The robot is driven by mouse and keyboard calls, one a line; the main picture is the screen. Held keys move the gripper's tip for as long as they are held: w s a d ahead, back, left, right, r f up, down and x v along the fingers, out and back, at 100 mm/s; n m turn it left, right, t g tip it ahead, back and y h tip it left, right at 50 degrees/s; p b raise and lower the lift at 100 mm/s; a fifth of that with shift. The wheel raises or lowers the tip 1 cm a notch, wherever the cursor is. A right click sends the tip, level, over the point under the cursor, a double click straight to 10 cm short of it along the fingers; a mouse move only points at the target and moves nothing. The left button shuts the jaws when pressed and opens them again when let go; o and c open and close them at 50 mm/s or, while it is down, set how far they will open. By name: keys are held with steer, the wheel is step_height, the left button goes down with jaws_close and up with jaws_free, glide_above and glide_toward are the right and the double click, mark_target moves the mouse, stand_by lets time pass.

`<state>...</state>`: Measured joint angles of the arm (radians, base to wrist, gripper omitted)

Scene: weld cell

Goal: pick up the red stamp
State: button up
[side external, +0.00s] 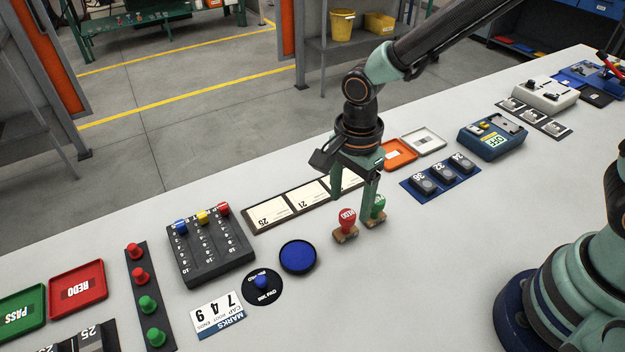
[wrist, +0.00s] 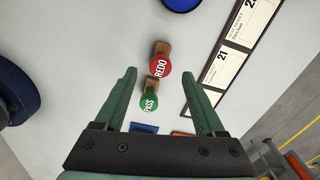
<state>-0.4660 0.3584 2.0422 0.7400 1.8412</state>
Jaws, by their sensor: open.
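The red stamp (side external: 346,219), with a round red top marked REDO and a brown base, stands upright on the pale table. A green stamp (side external: 378,207) marked PASS stands close beside it. My gripper (side external: 353,205) is open and empty, pointing down just behind the two stamps in the side view. In the wrist view, the red stamp (wrist: 160,66) lies between the lines of my two fingertips (wrist: 159,72), with the green stamp (wrist: 149,101) nearer the palm. I cannot tell the exact height of the fingertips above the stamps.
A row of cream cards in a dark frame (side external: 266,215) lies behind the stamps, partly hidden by my gripper. A round blue pad (side external: 298,257) lies to the left. A blue mat (side external: 408,186) with several dark blocks lies to the right. The table in front is clear.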

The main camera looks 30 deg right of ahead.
mark_target(348, 214)
steer(key=shift+a+f, duration=0.1)
steer(key=shift+f, duration=2.2)
jaws_close()
steer(key=shift+r, duration=0.15)
step_height(348, 214, up, 20)
